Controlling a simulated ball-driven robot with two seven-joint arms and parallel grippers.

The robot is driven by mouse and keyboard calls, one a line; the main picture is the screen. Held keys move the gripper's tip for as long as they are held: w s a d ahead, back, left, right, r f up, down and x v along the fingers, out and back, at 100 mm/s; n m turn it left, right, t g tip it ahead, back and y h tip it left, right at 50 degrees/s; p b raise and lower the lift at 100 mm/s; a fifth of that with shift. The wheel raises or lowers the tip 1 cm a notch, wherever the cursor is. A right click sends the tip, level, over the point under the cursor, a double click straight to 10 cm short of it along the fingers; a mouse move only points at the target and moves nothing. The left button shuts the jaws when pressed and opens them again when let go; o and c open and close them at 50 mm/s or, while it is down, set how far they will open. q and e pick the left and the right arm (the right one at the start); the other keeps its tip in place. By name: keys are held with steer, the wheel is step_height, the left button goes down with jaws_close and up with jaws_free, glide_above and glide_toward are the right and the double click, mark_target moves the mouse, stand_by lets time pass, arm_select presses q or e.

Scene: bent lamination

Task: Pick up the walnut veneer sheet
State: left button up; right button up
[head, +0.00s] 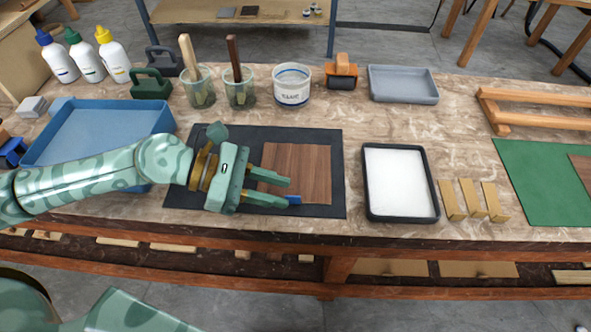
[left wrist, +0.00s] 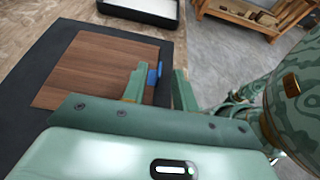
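The walnut veneer sheet (head: 308,168) is a brown, striped rectangle lying flat on a dark mat (head: 335,208). It also shows in the left wrist view (left wrist: 95,70). A small blue piece (head: 294,199) sits at the sheet's near edge; the wrist view shows it between the fingers (left wrist: 154,76). My left gripper (head: 287,192) is open at that near edge. One finger is over the sheet and the other is beyond its edge, over the mat. I cannot tell whether either finger touches the sheet or the blue piece. My right gripper is not in view.
A blue tray (head: 95,120) stands left, under my left arm. A black tray with white contents (head: 371,213) is just right of the mat, then several tan blocks (head: 470,200) and a green mat (head: 535,185). Cups with brushes and a white tub (head: 292,88) stand behind.

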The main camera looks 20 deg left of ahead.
mark_target(292, 196)
arm_select(q)
steer(key=x, duration=0.4)
steer(key=shift+a+f, duration=0.1)
steer(key=shift+f, duration=0.05)
jaws_close()
